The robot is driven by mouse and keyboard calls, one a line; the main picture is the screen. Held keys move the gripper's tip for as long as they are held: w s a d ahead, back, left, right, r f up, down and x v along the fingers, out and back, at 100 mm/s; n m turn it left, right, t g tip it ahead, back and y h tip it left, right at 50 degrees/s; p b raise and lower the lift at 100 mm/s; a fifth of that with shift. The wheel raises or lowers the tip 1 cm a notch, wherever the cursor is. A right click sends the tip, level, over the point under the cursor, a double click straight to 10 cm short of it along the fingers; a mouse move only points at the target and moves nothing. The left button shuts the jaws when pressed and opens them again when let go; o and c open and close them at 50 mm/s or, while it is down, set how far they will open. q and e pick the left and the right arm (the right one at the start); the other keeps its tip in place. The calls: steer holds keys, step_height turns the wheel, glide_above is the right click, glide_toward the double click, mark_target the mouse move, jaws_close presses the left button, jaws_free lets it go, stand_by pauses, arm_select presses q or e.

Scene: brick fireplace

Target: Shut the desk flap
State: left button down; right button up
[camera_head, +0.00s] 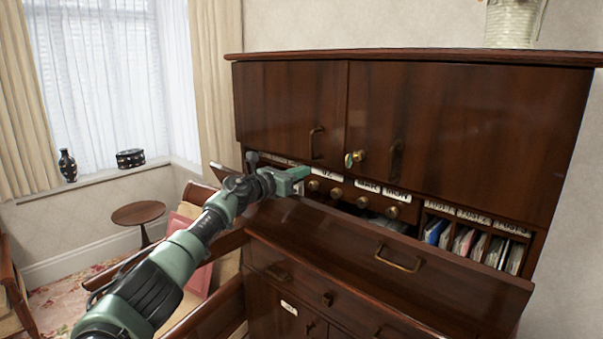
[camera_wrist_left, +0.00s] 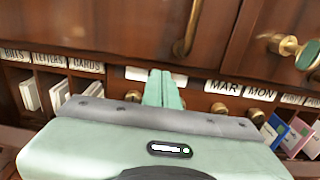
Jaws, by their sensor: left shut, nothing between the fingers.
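The dark wood desk flap (camera_head: 430,268) has a brass handle on its outer face. It stands part-way up, tilted outward, with a gap above its top edge. Through the gap show small drawers with brass knobs (camera_head: 336,193) and pigeonholes with papers (camera_head: 478,245). My left gripper (camera_head: 302,173) is shut and empty, in front of the small drawers and above the left end of the flap. In the left wrist view its closed fingers (camera_wrist_left: 165,88) point at the labelled row under the upper doors. I cannot tell whether they touch anything. My right gripper is not in view.
Upper cabinet doors (camera_head: 450,130) with handles and a key (camera_head: 354,158) are closed above the gap. Drawers (camera_head: 330,298) lie below the flap. A woven vase (camera_head: 513,24) stands on top. A small round table (camera_head: 138,213) stands left by the window.

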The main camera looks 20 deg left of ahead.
mark_target(285, 200)
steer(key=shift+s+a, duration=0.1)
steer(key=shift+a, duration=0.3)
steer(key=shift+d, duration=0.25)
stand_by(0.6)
